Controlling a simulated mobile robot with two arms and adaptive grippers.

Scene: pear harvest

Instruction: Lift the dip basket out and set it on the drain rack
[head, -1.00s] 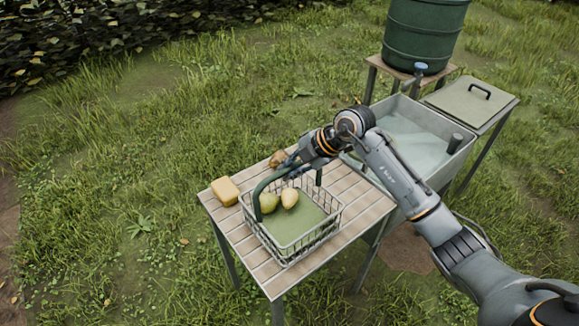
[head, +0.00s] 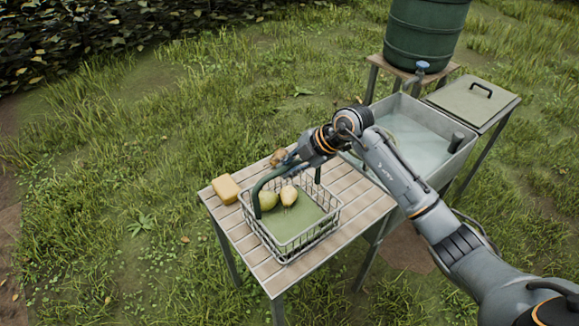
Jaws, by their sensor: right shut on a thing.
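The dip basket (head: 301,243) is a wire basket with a green bottom and a dark green arched handle. It holds two pears (head: 289,195), one greener and one yellower. It sits on or just at the slatted wooden top of the drain rack (head: 352,200); I cannot tell whether it bears its full weight there. My right gripper (head: 291,162) is shut on the top of the handle, its fingers partly hidden by the wrist. My left gripper is out of view.
A yellow sponge-like block (head: 226,190) lies at the rack's left corner, and a small brown thing (head: 278,158) at its back edge. A metal water trough (head: 417,127) stands behind right, beside a lidded stand (head: 473,102) and a green barrel (head: 424,35).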

